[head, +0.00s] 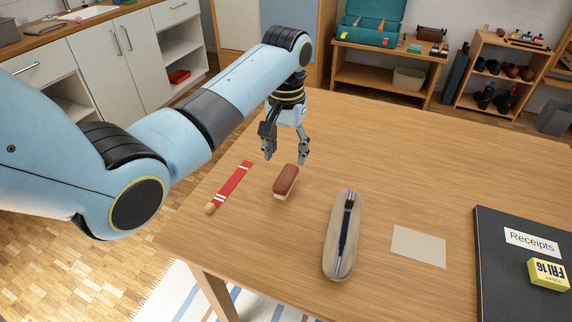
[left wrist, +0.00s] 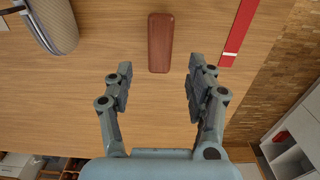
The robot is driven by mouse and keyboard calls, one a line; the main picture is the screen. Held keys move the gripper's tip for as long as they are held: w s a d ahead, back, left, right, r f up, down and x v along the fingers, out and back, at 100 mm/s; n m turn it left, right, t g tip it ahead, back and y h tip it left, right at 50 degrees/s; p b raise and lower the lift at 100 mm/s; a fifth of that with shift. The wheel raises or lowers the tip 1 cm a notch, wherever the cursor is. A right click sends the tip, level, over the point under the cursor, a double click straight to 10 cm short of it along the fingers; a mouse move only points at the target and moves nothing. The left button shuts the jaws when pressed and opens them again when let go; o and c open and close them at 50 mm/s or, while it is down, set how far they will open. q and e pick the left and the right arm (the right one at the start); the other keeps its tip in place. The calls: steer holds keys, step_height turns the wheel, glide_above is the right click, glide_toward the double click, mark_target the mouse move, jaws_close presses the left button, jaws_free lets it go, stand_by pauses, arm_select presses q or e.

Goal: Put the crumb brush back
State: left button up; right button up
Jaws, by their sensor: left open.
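The crumb brush (head: 286,181), with a reddish-brown wooden back and pale bristles beneath, lies on the wooden table (head: 400,151) near its left side. My left gripper (head: 286,160) is open and empty, pointing down above the table, just behind the brush in the head view. In the left wrist view the brush (left wrist: 160,42) shows its brown back at the top middle, ahead of the gap between the fingers of my left gripper (left wrist: 158,85). The fingers are apart from it. My right gripper is not in view.
A red strip with white bands (head: 234,185) lies left of the brush. A beige card (head: 418,246), a black Receipts folder (head: 500,285) and a yellow date block (head: 548,273) lie further right.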

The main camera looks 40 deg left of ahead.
mark_target(286, 176)
arm_select(q)
step_height(286, 176, up, 4)
stand_by(0.5)
